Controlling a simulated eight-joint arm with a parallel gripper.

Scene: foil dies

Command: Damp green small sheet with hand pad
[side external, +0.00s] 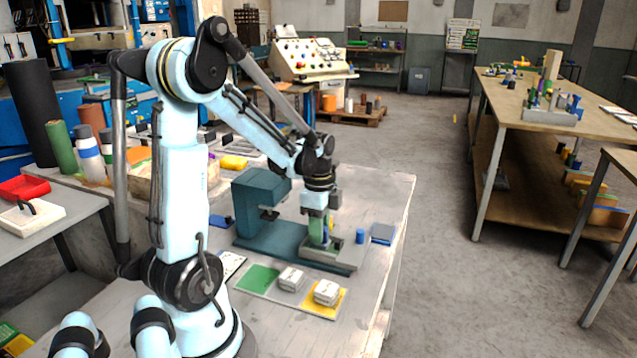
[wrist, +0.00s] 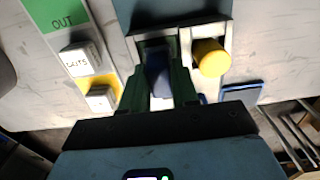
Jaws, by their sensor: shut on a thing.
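My gripper (wrist: 160,84) has green fingers shut on a blue piece (wrist: 158,76), perhaps the hand pad. Its lower part is hidden. In the side view my gripper (side external: 318,238) is low over the grey tray end of the teal press (side external: 262,206). I cannot tell whether the held piece touches the tray. A green area (side external: 258,278) lies flat on the bench's front strip; the wrist view shows it marked OUT (wrist: 60,14). I cannot tell a small green sheet apart from it. A yellow cylinder (wrist: 210,57) stands beside the fingers.
Two white blocks (side external: 291,279) (side external: 327,292) sit on the strip, one on its yellow area (side external: 323,307). A blue cylinder (side external: 360,236) stands right of my gripper, and a dark blue flat pad (side external: 382,234) lies near the bench edge. Bare bench (side external: 385,190) lies behind.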

